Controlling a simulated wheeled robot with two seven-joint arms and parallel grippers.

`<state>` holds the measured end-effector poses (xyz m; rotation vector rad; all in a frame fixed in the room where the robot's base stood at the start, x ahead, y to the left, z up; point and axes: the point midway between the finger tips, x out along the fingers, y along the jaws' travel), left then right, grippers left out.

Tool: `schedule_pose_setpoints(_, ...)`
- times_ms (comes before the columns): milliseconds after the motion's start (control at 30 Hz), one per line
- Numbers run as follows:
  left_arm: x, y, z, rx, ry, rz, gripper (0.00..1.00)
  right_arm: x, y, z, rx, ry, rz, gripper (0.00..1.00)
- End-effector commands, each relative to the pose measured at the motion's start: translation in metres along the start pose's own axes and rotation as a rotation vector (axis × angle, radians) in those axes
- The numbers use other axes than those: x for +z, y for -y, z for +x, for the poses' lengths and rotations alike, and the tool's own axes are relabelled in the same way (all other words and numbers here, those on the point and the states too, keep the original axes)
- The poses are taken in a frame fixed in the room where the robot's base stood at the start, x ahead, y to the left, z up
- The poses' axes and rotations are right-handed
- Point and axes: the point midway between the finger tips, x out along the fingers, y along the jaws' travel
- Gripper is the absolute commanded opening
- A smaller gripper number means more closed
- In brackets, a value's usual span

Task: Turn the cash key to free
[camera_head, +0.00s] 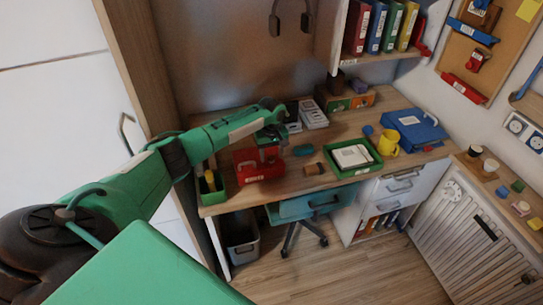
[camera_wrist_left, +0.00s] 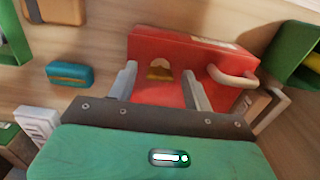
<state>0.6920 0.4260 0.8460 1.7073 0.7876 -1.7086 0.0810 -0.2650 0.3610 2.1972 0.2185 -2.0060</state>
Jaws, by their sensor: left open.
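The red cash box (camera_head: 255,172) stands on the desk near its left front. My left gripper (camera_head: 268,150) is over it, at the end of the green arm. In the left wrist view the box (camera_wrist_left: 185,50) lies ahead of the gripper (camera_wrist_left: 160,84), whose two grey fingers are apart. A small brass-coloured key (camera_wrist_left: 159,71) on the red face shows between the fingers, with clear space on both sides. Whether the fingertips touch the box I cannot tell. My right gripper is in neither view.
A green bin (camera_head: 211,187) stands left of the box. To the right are a brown cylinder (camera_head: 314,169), a green tray (camera_head: 374,161) and a yellow mug (camera_head: 388,143). A teal item (camera_head: 303,150) lies nearby. A chair (camera_head: 308,205) is tucked under the desk.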

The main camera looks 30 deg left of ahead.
Motion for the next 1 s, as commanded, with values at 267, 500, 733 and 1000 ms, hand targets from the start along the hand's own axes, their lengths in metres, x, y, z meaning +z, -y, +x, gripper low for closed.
schedule_pose_setpoints(267,0.000,0.000,0.000,0.000,0.000,0.000,0.37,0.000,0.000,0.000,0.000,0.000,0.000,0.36)
schedule_pose_setpoints(500,0.000,0.000,0.000,0.000,0.000,0.000,0.06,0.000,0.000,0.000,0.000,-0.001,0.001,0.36)
schedule_pose_setpoints(733,0.000,0.000,-0.001,0.000,0.000,0.031,0.06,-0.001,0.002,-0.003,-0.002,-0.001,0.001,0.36)
schedule_pose_setpoints(1000,0.001,0.000,-0.002,0.000,0.001,0.182,0.06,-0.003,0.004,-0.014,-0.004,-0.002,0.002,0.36)
